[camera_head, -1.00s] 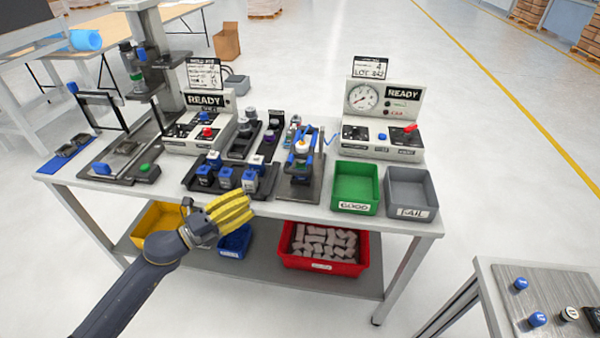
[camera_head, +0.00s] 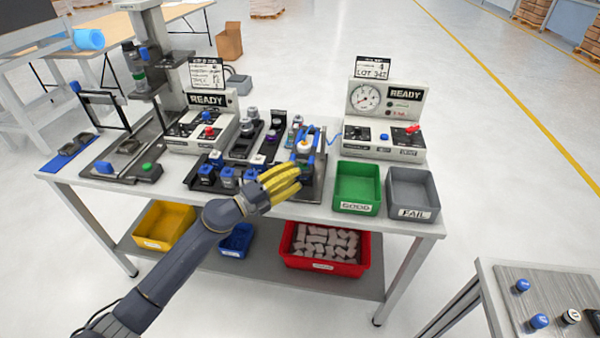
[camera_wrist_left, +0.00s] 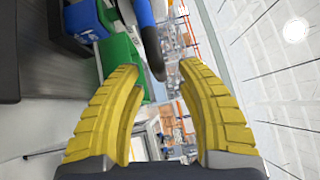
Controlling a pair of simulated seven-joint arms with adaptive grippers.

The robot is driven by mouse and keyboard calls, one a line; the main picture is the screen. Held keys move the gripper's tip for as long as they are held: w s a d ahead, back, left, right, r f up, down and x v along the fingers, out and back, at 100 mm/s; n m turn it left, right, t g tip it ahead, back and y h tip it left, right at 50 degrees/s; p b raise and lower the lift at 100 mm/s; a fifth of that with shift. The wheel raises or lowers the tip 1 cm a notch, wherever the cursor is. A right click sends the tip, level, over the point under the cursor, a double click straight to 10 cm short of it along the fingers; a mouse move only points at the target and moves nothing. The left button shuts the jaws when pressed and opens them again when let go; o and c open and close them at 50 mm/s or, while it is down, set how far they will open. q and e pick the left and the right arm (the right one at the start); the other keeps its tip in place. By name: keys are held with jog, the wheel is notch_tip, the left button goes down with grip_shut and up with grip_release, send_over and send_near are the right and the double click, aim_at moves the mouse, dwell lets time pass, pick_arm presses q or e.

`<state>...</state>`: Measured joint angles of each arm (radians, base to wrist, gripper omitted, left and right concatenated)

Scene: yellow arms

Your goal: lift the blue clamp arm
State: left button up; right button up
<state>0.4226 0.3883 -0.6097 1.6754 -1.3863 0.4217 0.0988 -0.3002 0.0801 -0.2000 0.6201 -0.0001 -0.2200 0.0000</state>
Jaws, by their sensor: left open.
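The blue clamp arm (camera_head: 318,141) is on a dark fixture at the middle of the bench, around a white and orange part (camera_head: 304,145). My left gripper (camera_head: 296,178), with yellow ribbed fingers, is in front of the fixture and covers part of it. In the left wrist view the two fingers (camera_wrist_left: 161,78) are spread apart with nothing held. A blue bar with a dark rounded end (camera_wrist_left: 150,38), which looks like the clamp arm, reaches down towards the gap between the fingertips. I cannot tell whether a finger touches it. My right gripper is not in view.
A green GOOD bin (camera_head: 357,187) and a grey FAIL bin (camera_head: 412,194) stand right of the fixture. A gauge box (camera_head: 384,125) is behind them. A dark tray with several blue-topped parts (camera_head: 227,180) lies left of the gripper. A red bin (camera_head: 323,265) is on the lower shelf.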

pick_arm(q)
jog(key=shift+x, duration=1.3)
jog(key=shift+c, duration=0.5)
grip_shut()
